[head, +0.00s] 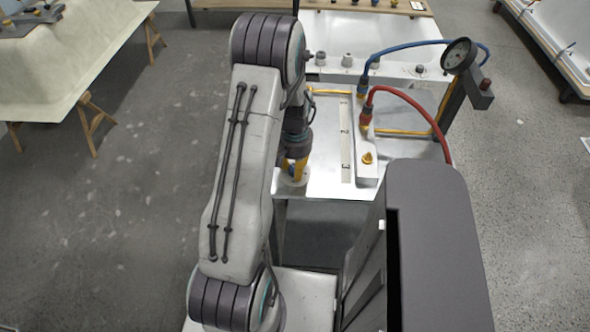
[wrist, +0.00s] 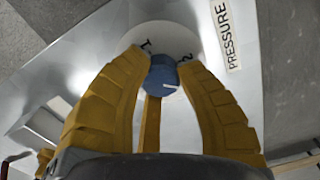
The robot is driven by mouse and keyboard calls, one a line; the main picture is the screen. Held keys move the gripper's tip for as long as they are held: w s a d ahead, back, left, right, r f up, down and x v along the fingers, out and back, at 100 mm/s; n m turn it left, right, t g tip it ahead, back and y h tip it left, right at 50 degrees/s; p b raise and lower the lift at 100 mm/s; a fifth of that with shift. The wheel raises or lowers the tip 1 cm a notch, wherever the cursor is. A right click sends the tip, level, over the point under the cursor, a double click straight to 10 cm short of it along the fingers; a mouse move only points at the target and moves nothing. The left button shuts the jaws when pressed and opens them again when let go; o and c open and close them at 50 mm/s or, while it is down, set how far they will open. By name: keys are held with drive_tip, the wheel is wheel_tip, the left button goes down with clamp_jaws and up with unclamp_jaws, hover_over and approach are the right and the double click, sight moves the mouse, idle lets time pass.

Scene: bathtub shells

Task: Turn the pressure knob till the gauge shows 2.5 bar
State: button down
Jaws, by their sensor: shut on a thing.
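The pressure knob (wrist: 163,76) is blue with a white pointer line and sits on a round white dial with numbers, 2 among them, in the wrist view. A PRESSURE label (wrist: 227,38) is beside it. My gripper (wrist: 164,62) is shut on the knob, its yellow fingers on either side. In the head view my gripper (head: 294,170) reaches down to the near left corner of the white panel, and the knob is hidden there. The round gauge (head: 459,55) stands on a post at the right; its needle is too small to read.
A red hose (head: 410,96) and a blue hose (head: 405,46) arch over the panel's right side. A yellow knob (head: 367,157) is on the raised block. A white tub shell (head: 385,30) is behind.

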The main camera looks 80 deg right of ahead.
drive_tip(key=shift+d, duration=0.2)
drive_tip(key=c, duration=1.1)
unclamp_jaws()
drive_tip(key=shift+d, duration=0.1)
drive_tip(key=shift+o, duration=1.4)
wheel_tip(320, 180, up, 12)
drive_tip(key=shift+a, duration=0.25)
